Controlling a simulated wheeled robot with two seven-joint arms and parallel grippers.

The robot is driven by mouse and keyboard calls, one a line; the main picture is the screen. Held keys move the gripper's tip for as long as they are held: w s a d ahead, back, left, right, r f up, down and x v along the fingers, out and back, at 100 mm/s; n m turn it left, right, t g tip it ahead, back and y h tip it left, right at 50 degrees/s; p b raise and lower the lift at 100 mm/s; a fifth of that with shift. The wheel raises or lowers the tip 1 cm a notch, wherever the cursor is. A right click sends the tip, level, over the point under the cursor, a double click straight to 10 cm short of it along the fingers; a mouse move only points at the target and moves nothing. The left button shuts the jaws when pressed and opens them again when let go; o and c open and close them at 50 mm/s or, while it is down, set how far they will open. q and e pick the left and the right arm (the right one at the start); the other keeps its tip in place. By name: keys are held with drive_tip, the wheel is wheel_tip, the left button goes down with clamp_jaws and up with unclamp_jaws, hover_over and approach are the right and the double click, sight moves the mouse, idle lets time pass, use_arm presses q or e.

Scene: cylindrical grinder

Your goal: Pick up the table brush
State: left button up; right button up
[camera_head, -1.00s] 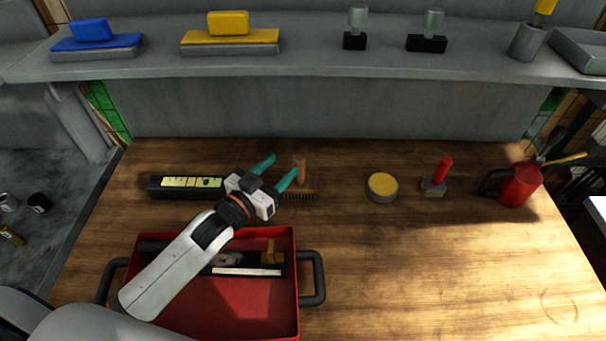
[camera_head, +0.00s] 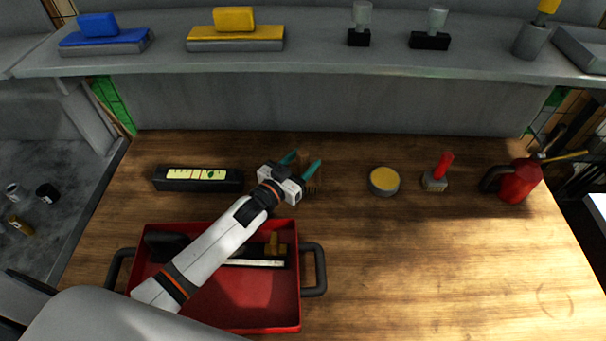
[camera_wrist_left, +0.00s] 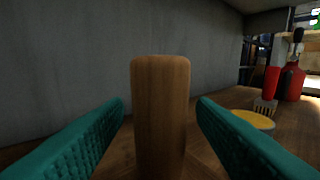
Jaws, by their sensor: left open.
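The table brush (camera_head: 313,188) stands on the wooden table behind the red tray, mostly hidden by my left gripper in the head view. Its upright wooden handle (camera_wrist_left: 161,110) shows large in the left wrist view, between the two teal fingers. My left gripper (camera_head: 304,162) is open, with a finger on each side of the handle. Gaps show between the handle and both fingers, so it is not gripped. My right gripper is not in view.
A red tray (camera_head: 215,310) with dark tools is below my left arm. A black box (camera_head: 198,186) lies left. A yellow-topped tin (camera_head: 384,180), a red-handled brush (camera_head: 440,172) and a red oil can (camera_head: 517,182) stand right. A grey shelf (camera_head: 320,60) is behind.

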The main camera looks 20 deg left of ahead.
use_arm(q)
clamp_jaws()
drive_tip(key=shift+r, duration=0.1)
idle(0.3)
